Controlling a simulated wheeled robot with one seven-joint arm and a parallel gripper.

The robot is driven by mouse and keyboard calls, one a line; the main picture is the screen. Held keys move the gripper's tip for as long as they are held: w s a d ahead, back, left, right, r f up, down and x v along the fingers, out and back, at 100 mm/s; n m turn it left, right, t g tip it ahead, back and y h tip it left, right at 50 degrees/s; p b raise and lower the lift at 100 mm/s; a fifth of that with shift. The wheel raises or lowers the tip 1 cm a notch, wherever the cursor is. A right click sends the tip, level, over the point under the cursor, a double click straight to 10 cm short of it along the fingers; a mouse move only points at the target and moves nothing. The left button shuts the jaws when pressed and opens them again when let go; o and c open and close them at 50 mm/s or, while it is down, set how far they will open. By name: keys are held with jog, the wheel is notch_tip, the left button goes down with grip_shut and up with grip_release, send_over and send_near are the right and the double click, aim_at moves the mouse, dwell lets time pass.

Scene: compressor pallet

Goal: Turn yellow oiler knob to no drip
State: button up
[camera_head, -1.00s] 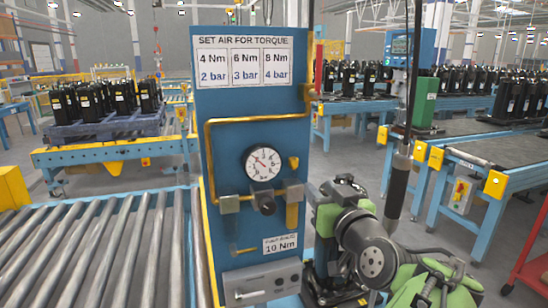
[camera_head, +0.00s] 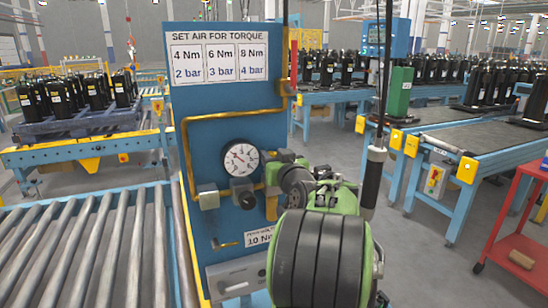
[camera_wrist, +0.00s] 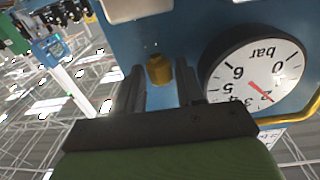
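The yellow oiler knob (camera_wrist: 158,70) shows in the wrist view, sticking out of the blue panel beside the pressure gauge (camera_wrist: 254,80). My gripper (camera_wrist: 160,84) is open, with one dark finger on each side of the knob. There are gaps between the fingers and the knob, and I see no contact. Whether the knob is fully between the fingertips or just beyond them is hard to tell. In the head view my arm covers the knob; the gauge (camera_head: 240,158) shows to its left.
The blue panel (camera_head: 215,135) carries yellow piping (camera_head: 184,150), a dark regulator knob (camera_head: 243,193) and a torque sign (camera_head: 215,54). A dark hanging tool (camera_head: 373,178) is close right of my arm. A roller conveyor (camera_head: 90,240) lies left, a red cart (camera_head: 515,240) right.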

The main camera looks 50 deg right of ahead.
jog(key=shift+c, duration=0.5)
grip_shut()
jog(key=shift+w+a+m+g+h, duration=0.1)
jog(key=shift+a+m+g+h, duration=0.15)
jog(key=shift+m+h, duration=0.2)
jog(key=shift+d+m+g+h, duration=0.1)
jog(key=shift+m+g+h, duration=0.15)
jog(key=shift+g+h, duration=0.15)
jog(key=shift+o, duration=0.5)
grip_release()
